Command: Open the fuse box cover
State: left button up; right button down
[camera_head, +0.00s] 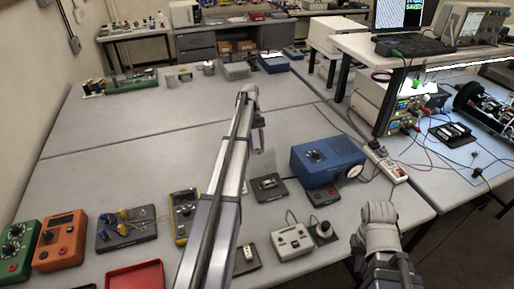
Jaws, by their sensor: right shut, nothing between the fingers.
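A small device on a dark base (268,186) lies on the table near the middle; it may be the fuse box, but it is too small to tell. A pale, upright, panel-like piece (263,164) stands just behind it; I cannot tell if it is its cover. My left arm reaches up through the middle, and my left gripper (260,143) points down just above the pale piece. I cannot tell whether its fingers are open or touch the piece. My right gripper (378,212) is shut and empty at the table's right front edge, away from the device.
A blue box with a dial (326,163) stands right of the device. A white-grey unit (292,242), a yellow meter (184,215), an orange meter (58,240) and a red tray (134,278) line the front. The table's middle left is clear.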

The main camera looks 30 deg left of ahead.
pick_arm(q)
grip_shut()
dwell(1.0)
